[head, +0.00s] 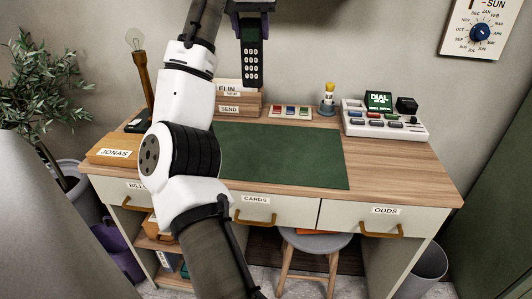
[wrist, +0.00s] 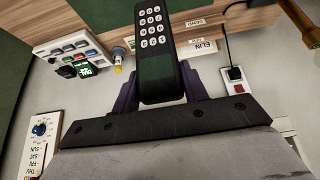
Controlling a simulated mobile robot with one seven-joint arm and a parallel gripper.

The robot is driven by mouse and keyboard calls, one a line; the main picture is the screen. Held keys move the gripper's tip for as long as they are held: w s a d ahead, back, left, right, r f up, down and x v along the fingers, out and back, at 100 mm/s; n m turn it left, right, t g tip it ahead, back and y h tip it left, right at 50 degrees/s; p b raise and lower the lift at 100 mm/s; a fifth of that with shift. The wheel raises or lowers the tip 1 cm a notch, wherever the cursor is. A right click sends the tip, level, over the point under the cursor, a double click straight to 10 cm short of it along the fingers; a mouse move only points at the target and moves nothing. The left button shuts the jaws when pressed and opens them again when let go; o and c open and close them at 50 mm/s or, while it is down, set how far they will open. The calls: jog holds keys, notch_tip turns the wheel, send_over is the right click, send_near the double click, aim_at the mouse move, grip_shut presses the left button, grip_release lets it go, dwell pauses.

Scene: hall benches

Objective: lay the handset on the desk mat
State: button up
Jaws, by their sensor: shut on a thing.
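A dark handset with light number keys (head: 251,55) hangs upright in my gripper (head: 251,12), above the back of the desk. In the wrist view the handset (wrist: 158,45) sits between the two purple fingers of my gripper (wrist: 160,95), which are shut on its end. The green desk mat (head: 285,158) lies flat on the wooden desk top, apart from the handset. My arm covers the mat's left end in the head view. A corner of the mat (wrist: 105,12) shows in the wrist view.
A device marked DIAL (head: 385,122) stands at the right back. A JONAS box (head: 112,151) and a lamp (head: 142,75) stand left. The mat's visible surface is clear.

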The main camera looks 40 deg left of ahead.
notch_tip(320, 180, down, 20)
jog(key=b, duration=0.3)
jog(key=shift+r, duration=0.15)
jog(key=shift+f, duration=0.2)
jog(key=o, duration=1.3)
jog(key=shift+c, duration=0.2)
jog(key=shift+o, duration=0.3)
jog(key=shift+r, duration=0.15)
